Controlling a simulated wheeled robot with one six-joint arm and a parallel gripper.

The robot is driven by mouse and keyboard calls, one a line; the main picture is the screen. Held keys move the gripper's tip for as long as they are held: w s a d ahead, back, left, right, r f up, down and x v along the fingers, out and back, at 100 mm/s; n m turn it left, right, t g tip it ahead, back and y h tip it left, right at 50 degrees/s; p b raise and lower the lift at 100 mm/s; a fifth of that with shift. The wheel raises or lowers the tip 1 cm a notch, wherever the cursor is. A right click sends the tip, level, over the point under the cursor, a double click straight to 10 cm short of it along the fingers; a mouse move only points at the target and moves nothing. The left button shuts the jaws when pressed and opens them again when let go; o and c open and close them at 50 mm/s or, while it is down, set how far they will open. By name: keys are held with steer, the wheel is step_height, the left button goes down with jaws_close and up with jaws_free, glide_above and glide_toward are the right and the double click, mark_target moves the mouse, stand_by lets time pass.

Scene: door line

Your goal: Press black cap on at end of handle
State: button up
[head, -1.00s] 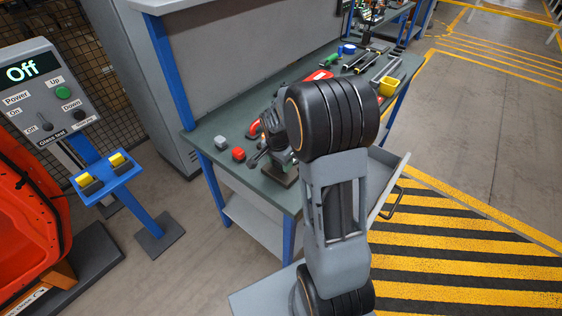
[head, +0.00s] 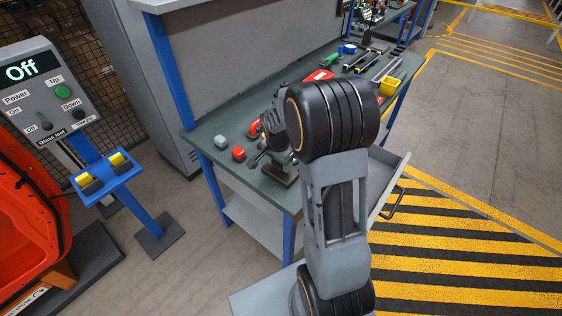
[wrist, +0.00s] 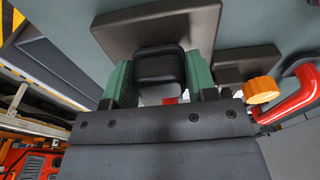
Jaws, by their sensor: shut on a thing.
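The black cap (wrist: 160,68) shows as a dark rounded block in the middle of the wrist view. My gripper (wrist: 160,84) is shut around the cap, with a green block close on each side of it. A small red part (wrist: 169,100) shows just below the cap in the picture; I cannot tell whether it is the handle's end or whether the two touch. In the head view, my gripper (head: 277,152) is low over the near end of the bench, largely hidden by my arm.
A dark plate (wrist: 105,30) lies beyond the cap. A curved red part (wrist: 297,96) and an orange knob (wrist: 261,91) are close on the right. On the bench (head: 215,125) are a red block (head: 238,153), a grey block (head: 221,142), several tools and a yellow container (head: 389,87).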

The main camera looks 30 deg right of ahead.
steer(key=shift+f+b, duration=0.3)
steer(key=shift+f, duration=0.1)
steer(key=o, duration=1)
step_height(320, 180, up, 14)
steer(key=a, duration=0.1)
steer(key=shift+s+a+f, duration=0.15)
steer(key=shift+s+a, duration=0.1)
steer(key=shift+s, duration=0.05)
